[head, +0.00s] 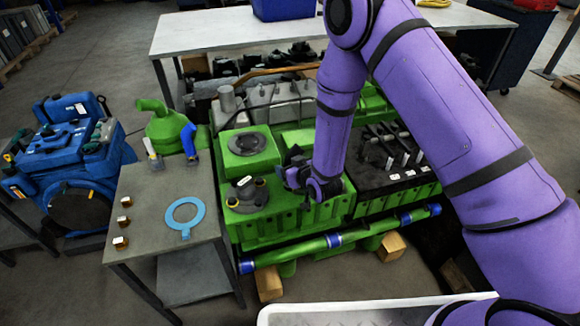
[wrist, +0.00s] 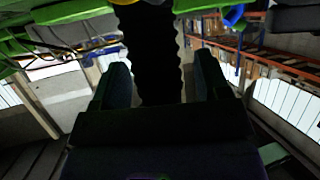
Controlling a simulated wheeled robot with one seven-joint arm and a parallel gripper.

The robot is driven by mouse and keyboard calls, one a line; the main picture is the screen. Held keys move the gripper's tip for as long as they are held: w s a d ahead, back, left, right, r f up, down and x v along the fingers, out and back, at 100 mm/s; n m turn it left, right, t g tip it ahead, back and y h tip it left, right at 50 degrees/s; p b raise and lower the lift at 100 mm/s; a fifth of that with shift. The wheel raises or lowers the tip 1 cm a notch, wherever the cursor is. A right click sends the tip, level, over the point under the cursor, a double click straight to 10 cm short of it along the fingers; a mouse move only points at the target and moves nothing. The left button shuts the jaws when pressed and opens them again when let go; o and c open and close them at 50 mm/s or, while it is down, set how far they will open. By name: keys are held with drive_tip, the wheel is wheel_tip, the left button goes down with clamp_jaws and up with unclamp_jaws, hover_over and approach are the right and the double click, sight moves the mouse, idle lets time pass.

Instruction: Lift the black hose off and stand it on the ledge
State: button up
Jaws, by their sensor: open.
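The black hose (wrist: 150,45) is ribbed and runs up between my fingers in the wrist view. My gripper (wrist: 161,60) is open around it, with a finger on each side and gaps showing between fingers and hose. In the head view my gripper (head: 299,182) is low over the green engine block (head: 290,213), just right of a round dark cap with yellow fittings (head: 246,191). The hose is mostly hidden there by my gripper and arm. I cannot tell for certain which surface is the ledge.
A green pipe (head: 330,241) runs along the engine's front. A white tray (head: 365,311) is at the bottom. A long table (head: 215,33) stands behind.

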drive_tip(key=v, duration=1)
drive_tip(key=shift+s+r, duration=0.15)
drive_tip(key=shift+s, duration=0.1)
